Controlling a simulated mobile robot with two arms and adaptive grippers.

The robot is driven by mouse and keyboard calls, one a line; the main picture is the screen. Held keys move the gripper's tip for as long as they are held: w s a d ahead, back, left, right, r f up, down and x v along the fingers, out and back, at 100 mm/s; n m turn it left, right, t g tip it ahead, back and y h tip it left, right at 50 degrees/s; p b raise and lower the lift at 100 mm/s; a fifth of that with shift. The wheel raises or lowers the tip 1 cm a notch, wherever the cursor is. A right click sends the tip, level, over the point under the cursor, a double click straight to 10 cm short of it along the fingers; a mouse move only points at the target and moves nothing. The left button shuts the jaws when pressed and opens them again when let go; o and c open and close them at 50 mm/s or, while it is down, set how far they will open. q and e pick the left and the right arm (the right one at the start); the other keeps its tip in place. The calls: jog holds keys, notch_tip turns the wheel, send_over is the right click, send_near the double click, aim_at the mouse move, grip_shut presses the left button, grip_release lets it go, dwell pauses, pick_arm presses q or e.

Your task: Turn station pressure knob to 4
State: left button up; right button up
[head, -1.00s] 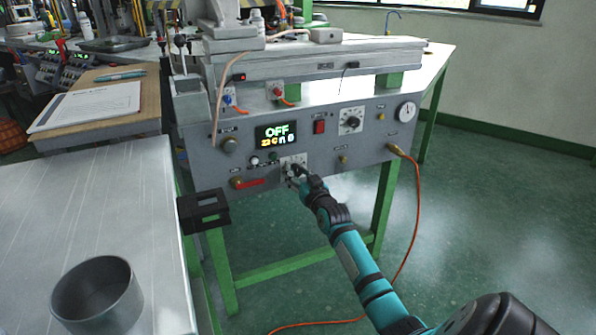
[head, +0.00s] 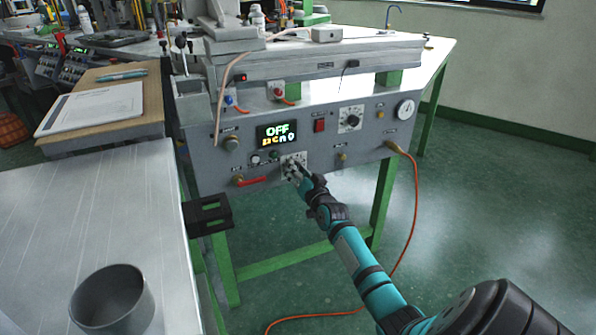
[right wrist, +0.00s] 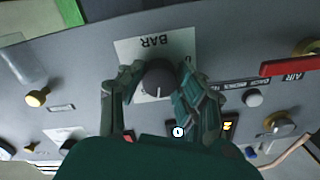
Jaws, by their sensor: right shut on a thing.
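The pressure knob (right wrist: 158,76) is a round dark knob with a light pointer line, on a white plate (right wrist: 133,50) marked BAR. The right wrist view shows it upside down. My right gripper (right wrist: 155,92) is shut on the knob, one finger on each side. In the head view my right gripper (head: 295,172) reaches the lower middle of the station's front panel (head: 215,170) and mostly hides the knob, with part of the white scale plate (head: 303,159) showing. The scale numbers cannot be read. My left gripper is not in view.
Near the knob are a red-handled air valve (head: 252,181), another dial (head: 350,119), a red switch (head: 319,125) and a gauge (head: 405,109). A metal cup (head: 112,300) stands on the left table. An orange hose (head: 415,210) hangs at right.

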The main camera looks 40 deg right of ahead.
jog(key=o, duration=1.1)
jog(key=shift+o, duration=0.2)
jog(key=v, duration=1.2)
